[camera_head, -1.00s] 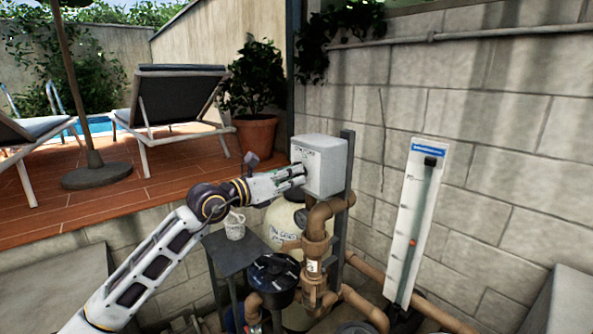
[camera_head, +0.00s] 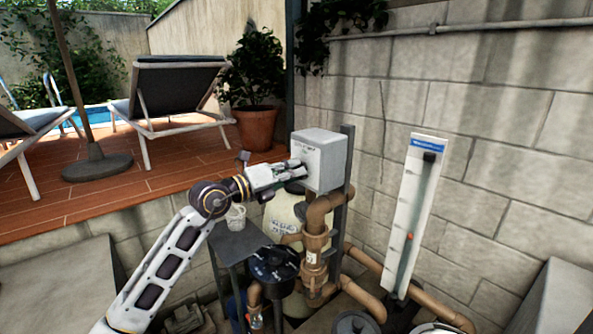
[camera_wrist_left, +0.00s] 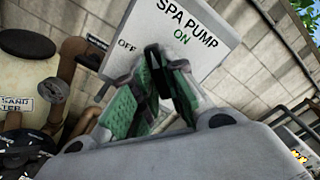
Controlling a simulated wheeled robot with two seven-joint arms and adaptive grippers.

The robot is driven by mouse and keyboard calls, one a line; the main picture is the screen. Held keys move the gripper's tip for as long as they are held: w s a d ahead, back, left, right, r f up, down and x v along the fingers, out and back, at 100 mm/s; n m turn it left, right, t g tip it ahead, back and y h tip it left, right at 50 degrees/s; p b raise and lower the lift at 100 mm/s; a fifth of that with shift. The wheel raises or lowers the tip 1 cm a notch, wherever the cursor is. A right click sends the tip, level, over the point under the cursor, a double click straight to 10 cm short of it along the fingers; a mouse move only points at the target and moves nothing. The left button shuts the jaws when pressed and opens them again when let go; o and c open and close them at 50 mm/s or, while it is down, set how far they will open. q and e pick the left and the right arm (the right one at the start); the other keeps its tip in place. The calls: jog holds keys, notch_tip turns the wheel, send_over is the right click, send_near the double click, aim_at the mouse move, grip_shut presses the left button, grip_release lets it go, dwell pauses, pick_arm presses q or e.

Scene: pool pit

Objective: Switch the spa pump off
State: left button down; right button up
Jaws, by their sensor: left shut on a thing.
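The spa pump switch box (camera_head: 328,165) is a light grey box on a dark upright post, right of my left gripper in the head view. In the left wrist view its face (camera_wrist_left: 200,28) reads "SPA PUMP", with "ON" in green at the top and "OFF" at the left. My left gripper (camera_head: 299,170) is at the front of the box. In the wrist view its green-padded fingers (camera_wrist_left: 165,82) are shut on a dark switch handle (camera_wrist_left: 160,60), just below "ON". The fingers hide much of the handle, so its exact setting is hard to tell. My right gripper is not in view.
Brown pipes and a valve (camera_head: 314,245) stand below the box, beside a pale filter tank (camera_head: 283,217) and a black-lidded unit (camera_head: 272,264). A small dark table (camera_head: 238,240) holds a white cup (camera_head: 236,216). A white flow gauge (camera_head: 414,215) leans by the block wall.

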pick_arm(q)
jog(key=shift+n, duration=4.2)
jog(key=c, duration=1.4)
grip_release()
jog(key=shift+o, duration=0.2)
jog(key=shift+a, duration=0.1)
jog(key=v, duration=0.7)
